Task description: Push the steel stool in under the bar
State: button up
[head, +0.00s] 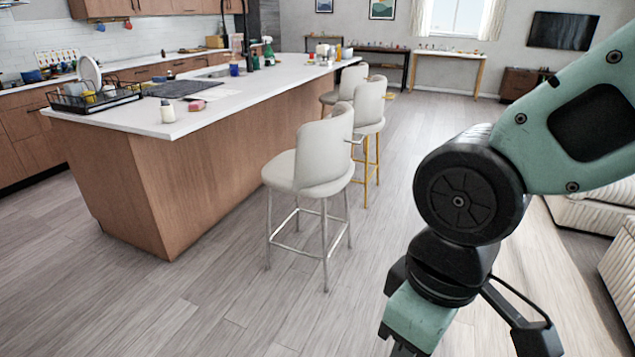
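The steel stool (315,160) has a white seat and low back on silver metal legs. It is the nearest stool and stands upright on the floor to the right of the island bar (237,97), clear of its wooden side panel. Its back is on the right side, away from the bar. My gripper (402,345) points down at the bottom of the view, to the right of and nearer than the stool, and apart from it. The fingertips are cut off by the frame edge, so its opening does not show.
A white stool with golden legs (369,106) stands just behind the steel stool, and another white stool (348,82) is farther back. A dish rack (93,97) sits on the bar's near end. A pale sofa (592,216) is at the right. The floor in front is clear.

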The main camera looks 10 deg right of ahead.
aim_at(320, 165)
jog(key=i+z, duration=0.1)
jog(key=i, duration=0.55)
jog(key=i+j+z, duration=0.15)
jog(key=i, duration=0.5)
jog(key=i+z, duration=0.1)
jog(key=i, duration=0.55)
jog(key=i+j+z, duration=0.1)
jog(key=i+j, duration=0.15)
jog(key=i, duration=0.35)
